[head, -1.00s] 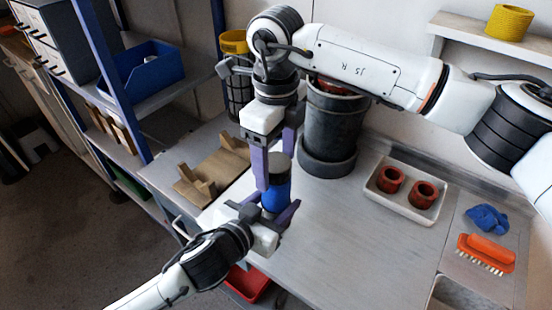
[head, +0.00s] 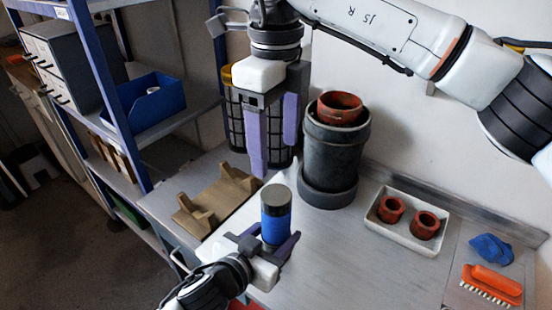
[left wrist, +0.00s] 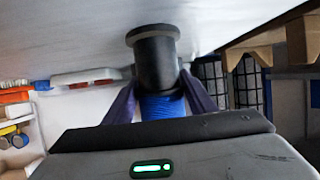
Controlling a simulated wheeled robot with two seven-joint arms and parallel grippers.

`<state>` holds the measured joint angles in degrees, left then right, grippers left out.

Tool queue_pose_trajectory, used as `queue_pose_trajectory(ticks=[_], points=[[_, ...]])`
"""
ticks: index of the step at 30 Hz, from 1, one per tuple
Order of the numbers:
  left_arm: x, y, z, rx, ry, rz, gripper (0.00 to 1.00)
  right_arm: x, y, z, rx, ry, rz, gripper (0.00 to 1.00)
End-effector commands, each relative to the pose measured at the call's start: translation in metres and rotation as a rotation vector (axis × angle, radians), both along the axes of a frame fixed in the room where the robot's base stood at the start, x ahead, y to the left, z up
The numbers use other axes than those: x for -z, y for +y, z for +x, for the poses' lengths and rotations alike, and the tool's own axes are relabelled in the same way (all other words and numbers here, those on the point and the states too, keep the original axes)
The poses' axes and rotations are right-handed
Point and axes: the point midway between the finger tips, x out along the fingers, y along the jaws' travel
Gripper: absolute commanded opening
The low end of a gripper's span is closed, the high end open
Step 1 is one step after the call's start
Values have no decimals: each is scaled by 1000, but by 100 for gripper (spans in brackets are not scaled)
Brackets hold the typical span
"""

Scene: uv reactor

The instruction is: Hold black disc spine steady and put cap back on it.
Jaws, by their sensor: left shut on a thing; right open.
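A short upright cylinder with a blue sleeve (head: 276,229) stands between the fingers of my left gripper (head: 271,243), which is shut on it. A dark grey, cap-like top (head: 277,195) sits straight on the blue part. In the left wrist view the blue sleeve (left wrist: 163,107) is ribbed and the black top (left wrist: 154,58) has a wider rim at its end. I cannot tell where cap and spine meet. My right gripper (head: 273,160) is open and empty, pointing down above and slightly behind the cylinder, apart from it.
A tall dark container (head: 333,150) with a rusty ring inside stands behind right. Black mesh cylinders (head: 236,125) are partly hidden behind my right gripper. A wooden cradle (head: 222,200) lies left. A white tray (head: 398,233) with two red rings and an orange brush (head: 492,284) are right.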

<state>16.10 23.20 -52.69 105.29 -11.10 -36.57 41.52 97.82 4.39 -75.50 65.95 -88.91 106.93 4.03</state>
Motion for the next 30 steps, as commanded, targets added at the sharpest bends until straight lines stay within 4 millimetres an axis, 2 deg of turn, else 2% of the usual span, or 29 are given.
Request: queue_pose_trajectory(ticks=[9,10,14,23,26,30], points=[[0,0,0,0,0,0,0,-3,0,0,0,0,0,66],[0,0,0,0,0,0,53,-3,0,0,0,0,0,66],[0,0,0,0,0,0,73,-3,0,0,0,0,0,66],[0,1,-1,0,0,0,73,-3,0,0,0,0,0,66],[-3,5,-7,0,1,1,73,-3,0,0,0,0,0,66],[-11,15,-26,0,3,-1,73,-4,0,0,0,0,0,66]])
